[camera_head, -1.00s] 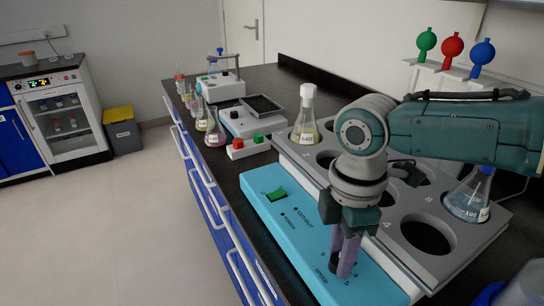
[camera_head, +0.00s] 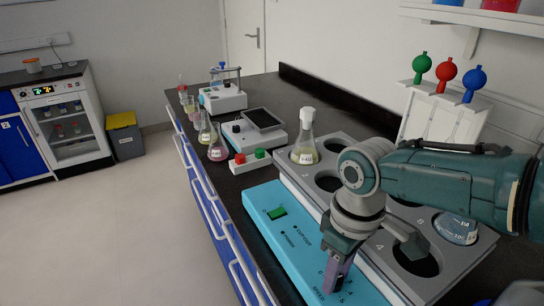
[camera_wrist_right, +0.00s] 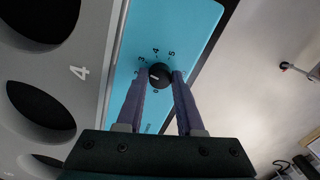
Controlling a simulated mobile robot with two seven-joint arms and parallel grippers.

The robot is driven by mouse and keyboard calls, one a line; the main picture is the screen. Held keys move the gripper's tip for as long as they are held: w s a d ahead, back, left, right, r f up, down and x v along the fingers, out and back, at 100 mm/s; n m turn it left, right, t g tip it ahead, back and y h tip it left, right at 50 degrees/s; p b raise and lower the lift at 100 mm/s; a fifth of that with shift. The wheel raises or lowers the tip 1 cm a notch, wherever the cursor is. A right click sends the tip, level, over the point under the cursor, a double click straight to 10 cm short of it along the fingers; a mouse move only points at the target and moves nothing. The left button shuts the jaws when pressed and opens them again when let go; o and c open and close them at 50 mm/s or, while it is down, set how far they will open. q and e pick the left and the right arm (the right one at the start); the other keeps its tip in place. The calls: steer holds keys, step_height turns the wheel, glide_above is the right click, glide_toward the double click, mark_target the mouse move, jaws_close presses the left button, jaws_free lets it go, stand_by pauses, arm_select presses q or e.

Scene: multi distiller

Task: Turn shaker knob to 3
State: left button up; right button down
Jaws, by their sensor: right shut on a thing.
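The shaker (camera_head: 268,196) has a blue front panel with a green switch and a grey tray of round holes behind it. In the right wrist view its black speed knob (camera_wrist_right: 160,75) sits between the purple fingers of my right gripper (camera_wrist_right: 160,78), which is shut on it. The knob's light mark points left, toward the left finger. The printed 3, 4 and 5 show above the knob and 0 below it; the left finger hides part of the scale. In the head view my right gripper (camera_head: 336,276) reaches down to the panel and hides the knob. My left gripper is out of view.
A capped flask (camera_head: 305,140) and another flask (camera_head: 457,229) stand in the shaker tray. A balance-like device (camera_head: 256,128), a red and green button box (camera_head: 249,160) and small flasks stand further back. The floor at left is clear.

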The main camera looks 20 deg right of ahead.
steer(key=shift+m+p, duration=0.3)
steer(key=shift+m, duration=0.8)
steer(key=c, duration=0.5)
jaws_free()
steer(key=shift+c, duration=0.2)
step_height(320, 180, up, 10)
steer(key=p, duration=0.4)
steer(key=shift+d, duration=0.2)
